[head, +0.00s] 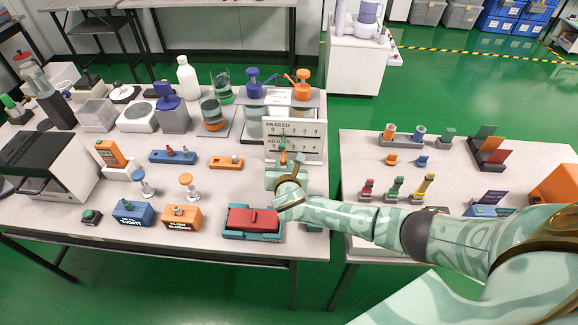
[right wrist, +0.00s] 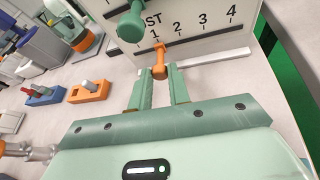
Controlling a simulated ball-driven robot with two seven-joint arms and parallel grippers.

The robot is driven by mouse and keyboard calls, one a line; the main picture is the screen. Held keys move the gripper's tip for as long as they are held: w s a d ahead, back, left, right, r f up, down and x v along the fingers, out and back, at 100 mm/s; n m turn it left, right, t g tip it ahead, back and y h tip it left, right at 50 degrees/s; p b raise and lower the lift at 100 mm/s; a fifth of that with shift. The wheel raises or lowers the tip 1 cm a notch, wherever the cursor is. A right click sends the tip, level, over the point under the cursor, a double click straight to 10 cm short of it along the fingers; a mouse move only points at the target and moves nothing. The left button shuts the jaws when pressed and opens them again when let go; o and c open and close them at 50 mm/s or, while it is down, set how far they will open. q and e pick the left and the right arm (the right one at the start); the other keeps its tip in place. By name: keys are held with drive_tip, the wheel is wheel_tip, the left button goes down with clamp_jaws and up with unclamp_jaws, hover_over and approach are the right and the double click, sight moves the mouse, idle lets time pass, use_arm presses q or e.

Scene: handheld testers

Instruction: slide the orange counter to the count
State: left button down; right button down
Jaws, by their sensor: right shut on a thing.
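The white counting board (head: 312,153) stands upright at the right end of the left table, with an upper row marked PASSED and a lower row of numbers. The orange counter (right wrist: 159,66) is on the lower row, its upper end just under the 1 in the right wrist view. My right gripper (right wrist: 161,80) is shut on the orange counter, with a finger on either side of it. In the head view my right gripper (head: 283,166) is in front of the board and partly hides it. A green counter (right wrist: 131,27) sits on the upper row. My left gripper is out of view.
An orange block (head: 226,162) and a blue block (head: 172,157) lie left of the board. A second table (head: 350,150) with small testers stands right, across a gap.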

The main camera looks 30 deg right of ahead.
drive_tip(key=c, duration=1.3)
unclamp_jaws()
drive_tip(key=p+v, duration=0.6)
drive_tip(key=v, duration=1)
drive_tip(key=shift+s, duration=0.2)
